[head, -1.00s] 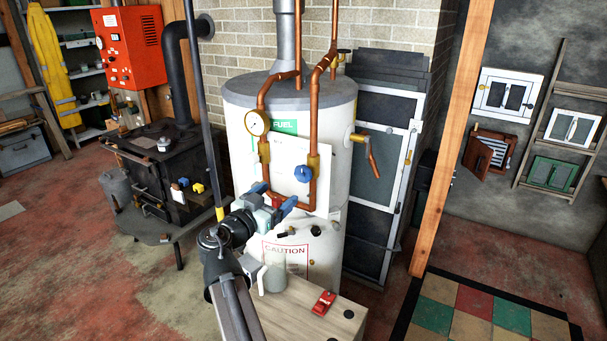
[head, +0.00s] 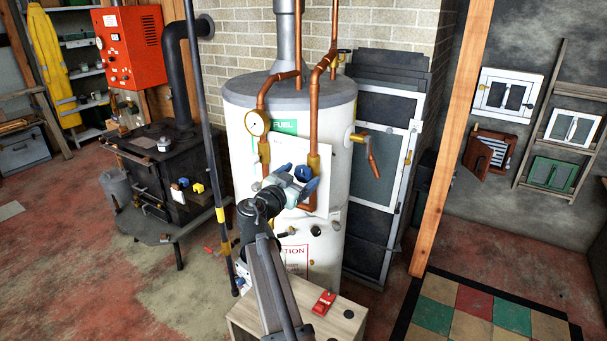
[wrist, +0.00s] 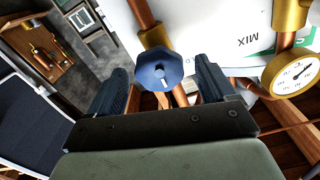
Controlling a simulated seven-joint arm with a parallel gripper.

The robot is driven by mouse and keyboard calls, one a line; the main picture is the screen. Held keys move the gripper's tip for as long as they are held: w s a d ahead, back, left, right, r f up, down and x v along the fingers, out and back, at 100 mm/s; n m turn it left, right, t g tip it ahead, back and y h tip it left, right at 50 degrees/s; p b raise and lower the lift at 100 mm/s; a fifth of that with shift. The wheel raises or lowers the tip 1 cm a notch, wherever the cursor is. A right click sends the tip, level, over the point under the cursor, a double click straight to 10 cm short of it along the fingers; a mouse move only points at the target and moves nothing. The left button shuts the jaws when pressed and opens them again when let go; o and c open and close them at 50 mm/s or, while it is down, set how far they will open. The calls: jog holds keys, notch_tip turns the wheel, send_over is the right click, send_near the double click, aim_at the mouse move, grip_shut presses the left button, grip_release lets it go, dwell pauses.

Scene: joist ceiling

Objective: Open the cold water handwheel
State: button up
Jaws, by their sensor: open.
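The cold water handwheel is a blue, faceted knob (head: 303,173) at the lower end of the right copper pipe, in front of the white tank. It also shows as a blue knob (wrist: 157,72) in the wrist view, with a small pale mark on its lower face. My gripper (head: 297,179) is open, with blue fingers. In the wrist view my gripper (wrist: 160,84) has one finger on each side of the knob, with a visible gap on both sides. I cannot tell how deep the fingers reach around it.
The white tank (head: 340,130) stands behind, with copper pipes (head: 314,110) and a round gauge (head: 257,123). A wooden cabinet with a red switch (head: 323,303) stands low in front.

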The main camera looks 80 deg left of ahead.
jog(key=shift+x, duration=1.2)
jog(key=c, duration=1)
